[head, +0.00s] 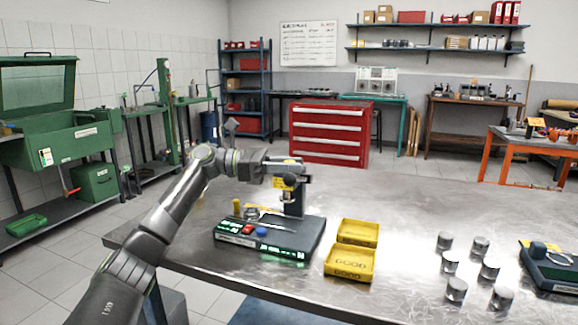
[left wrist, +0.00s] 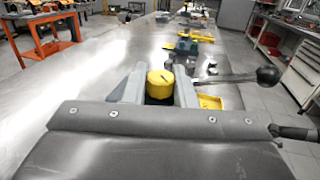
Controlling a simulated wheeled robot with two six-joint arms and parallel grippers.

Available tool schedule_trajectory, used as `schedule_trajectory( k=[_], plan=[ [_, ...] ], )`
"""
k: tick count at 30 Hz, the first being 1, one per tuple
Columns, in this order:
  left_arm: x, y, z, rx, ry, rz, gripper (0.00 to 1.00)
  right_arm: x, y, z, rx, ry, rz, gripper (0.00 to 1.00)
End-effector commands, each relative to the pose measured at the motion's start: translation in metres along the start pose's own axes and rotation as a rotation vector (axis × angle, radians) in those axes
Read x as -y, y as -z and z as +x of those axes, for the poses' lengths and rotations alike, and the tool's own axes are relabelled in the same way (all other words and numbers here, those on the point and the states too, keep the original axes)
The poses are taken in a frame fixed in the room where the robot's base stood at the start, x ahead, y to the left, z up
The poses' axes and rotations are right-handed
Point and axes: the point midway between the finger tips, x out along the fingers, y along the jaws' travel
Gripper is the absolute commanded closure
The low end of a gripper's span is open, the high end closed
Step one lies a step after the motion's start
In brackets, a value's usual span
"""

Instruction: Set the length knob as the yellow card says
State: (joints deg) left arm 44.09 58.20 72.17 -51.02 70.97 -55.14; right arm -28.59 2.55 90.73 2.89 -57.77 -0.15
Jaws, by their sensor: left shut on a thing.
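In the left wrist view a round yellow knob (left wrist: 160,84) with a dark mark across its top sits between the two fingers of my left gripper (left wrist: 155,88), which is shut on it. In the head view my left gripper (head: 284,163) is at the top of the upright column of a dark bench device (head: 270,240). The device has green lit displays and red and blue buttons on its front. A yellow patch (head: 285,183) shows just below the gripper; I cannot tell whether it is the card. No writing on a card is readable. My right gripper is not in view.
Two yellow trays (head: 348,277) stand right of the device, the front one marked GOOD. Several metal cylinders (head: 450,262) stand farther right on the metal table (head: 400,205), near another dark device (head: 552,270). A small yellow cylinder (head: 237,207) stands at the device's left.

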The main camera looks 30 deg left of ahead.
Motion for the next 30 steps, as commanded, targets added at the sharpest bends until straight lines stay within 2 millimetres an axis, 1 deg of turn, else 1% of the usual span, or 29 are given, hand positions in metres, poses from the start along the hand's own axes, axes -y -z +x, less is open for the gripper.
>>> schedule_trajectory(
  k=[7, 19, 20, 24, 30],
  plan=[
    [-0.0001, 0.0003, 0.0001, -0.001, 0.043, 0.0, 0.99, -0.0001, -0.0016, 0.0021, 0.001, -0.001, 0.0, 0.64],
    [0.0, 0.0007, 0.0, -0.001, 0.047, -0.001, 0.99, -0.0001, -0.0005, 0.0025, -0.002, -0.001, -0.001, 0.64],
    [0.0, 0.0007, 0.0, -0.001, 0.047, -0.001, 0.73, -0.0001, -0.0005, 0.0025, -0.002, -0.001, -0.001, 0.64],
    [-0.0001, 0.0005, 0.0, -0.001, 0.047, -0.001, 0.56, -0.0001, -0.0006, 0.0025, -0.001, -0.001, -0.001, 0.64],
    [-0.0001, 0.0003, 0.0, -0.001, 0.047, 0.0, 0.56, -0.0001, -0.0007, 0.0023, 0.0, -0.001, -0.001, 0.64]
  ],
)
